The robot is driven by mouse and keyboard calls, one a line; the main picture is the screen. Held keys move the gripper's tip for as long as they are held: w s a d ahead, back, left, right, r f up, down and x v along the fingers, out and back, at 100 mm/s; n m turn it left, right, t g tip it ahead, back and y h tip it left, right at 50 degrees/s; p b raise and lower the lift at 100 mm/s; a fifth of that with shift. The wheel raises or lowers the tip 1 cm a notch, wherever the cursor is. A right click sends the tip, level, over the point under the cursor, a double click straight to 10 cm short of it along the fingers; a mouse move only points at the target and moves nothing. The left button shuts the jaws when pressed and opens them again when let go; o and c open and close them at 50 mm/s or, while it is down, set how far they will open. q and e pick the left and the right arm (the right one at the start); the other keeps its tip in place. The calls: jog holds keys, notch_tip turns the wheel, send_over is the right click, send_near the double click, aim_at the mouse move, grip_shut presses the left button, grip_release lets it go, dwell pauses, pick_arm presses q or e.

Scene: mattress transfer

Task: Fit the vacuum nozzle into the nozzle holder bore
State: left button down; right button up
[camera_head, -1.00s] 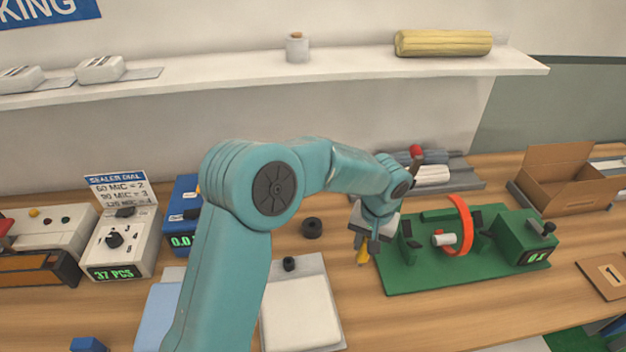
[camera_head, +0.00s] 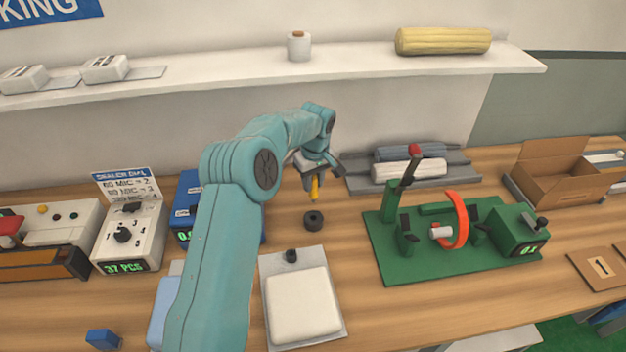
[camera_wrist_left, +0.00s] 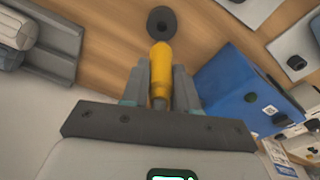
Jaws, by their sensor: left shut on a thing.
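The yellow vacuum nozzle (camera_head: 315,188) is held in my left gripper (camera_head: 316,174), its tip pointing down. In the left wrist view the nozzle (camera_wrist_left: 161,65) sits between the two fingers of the left gripper (camera_wrist_left: 161,82), which are shut on it. A black ring with a centre hole (camera_head: 313,220), which looks like the nozzle holder, stands on the table just below the nozzle. It also shows in the left wrist view (camera_wrist_left: 162,24), beyond the nozzle tip. The nozzle appears above the ring and apart from it. My right gripper is not in view.
A blue box (camera_head: 188,205) stands left of the ring. A white pad on a tray (camera_head: 300,305) lies in front. A green fixture with an orange hoop (camera_head: 400,262) is to the right. Bare table surrounds the ring.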

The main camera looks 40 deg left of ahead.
aim_at(313, 197)
pick_arm(q)
jog(key=shift+f, duration=0.3)
jog(key=shift+w+f+b, duration=0.1)
jog(key=shift+f+b, duration=0.45)
jog(key=shift+b, duration=0.1)
jog(key=shift+f+b, duration=1.9)
jog(key=shift+f, duration=0.6)
jog(key=shift+f+b, duration=1.3)
jog(key=shift+f, duration=0.25)
jog(key=c, duration=0.8)
grip_release()
jog(key=r, duration=0.5)
jog(key=d+r, duration=0.1)
jog(key=r, duration=1)
jog(key=shift+s+d+r, duration=0.15)
jog(key=shift+s+d, duration=0.05)
jog(key=shift+s, duration=0.1)
